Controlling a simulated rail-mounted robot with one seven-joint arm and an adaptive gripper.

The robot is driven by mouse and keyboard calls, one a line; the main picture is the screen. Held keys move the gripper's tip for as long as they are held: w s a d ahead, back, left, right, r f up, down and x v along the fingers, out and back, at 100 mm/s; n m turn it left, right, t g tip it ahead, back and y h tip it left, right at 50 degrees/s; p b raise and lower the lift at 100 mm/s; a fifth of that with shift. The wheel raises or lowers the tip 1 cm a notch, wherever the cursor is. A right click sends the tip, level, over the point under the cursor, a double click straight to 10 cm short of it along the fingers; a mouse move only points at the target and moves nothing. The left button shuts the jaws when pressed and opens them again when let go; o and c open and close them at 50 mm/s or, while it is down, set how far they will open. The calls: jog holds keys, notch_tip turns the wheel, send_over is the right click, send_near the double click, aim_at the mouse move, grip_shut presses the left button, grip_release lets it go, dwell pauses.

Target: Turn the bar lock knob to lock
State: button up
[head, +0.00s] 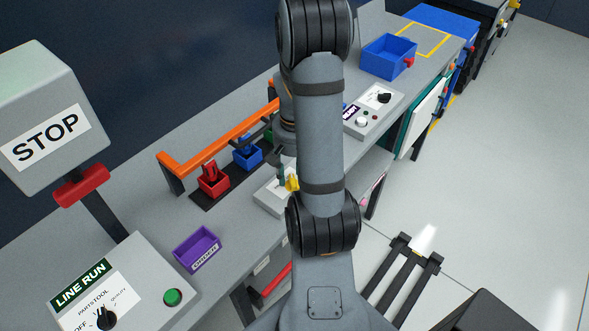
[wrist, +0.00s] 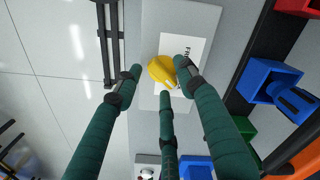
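A yellow knob (wrist: 162,72) sits on a grey box (wrist: 150,20) with a white label in the wrist view; the label's lettering is partly hidden by a finger. In the head view the knob (head: 292,183) shows beside my arm, on the box (head: 271,203) at the bench's front edge. My gripper (wrist: 159,80) has three green fingers spread around the knob. The right fingertip overlaps the knob's edge in the picture; I cannot tell whether it touches. The left and lower fingertips look apart from it. In the head view my arm hides most of the gripper.
Red (head: 213,181) and blue (head: 247,153) bins stand behind the box, by an orange rail (head: 215,142). A purple tray (head: 197,249) and the LINE RUN panel (head: 150,262) are to the left. Another control panel (head: 373,108) and a blue crate (head: 387,58) stand further right.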

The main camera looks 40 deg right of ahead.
notch_tip(320, 180, up, 12)
dwell(0.4)
jog(key=shift+f, duration=0.2)
notch_tip(320, 180, down, 12)
jog(key=shift+r, duration=0.1)
dwell(0.6)
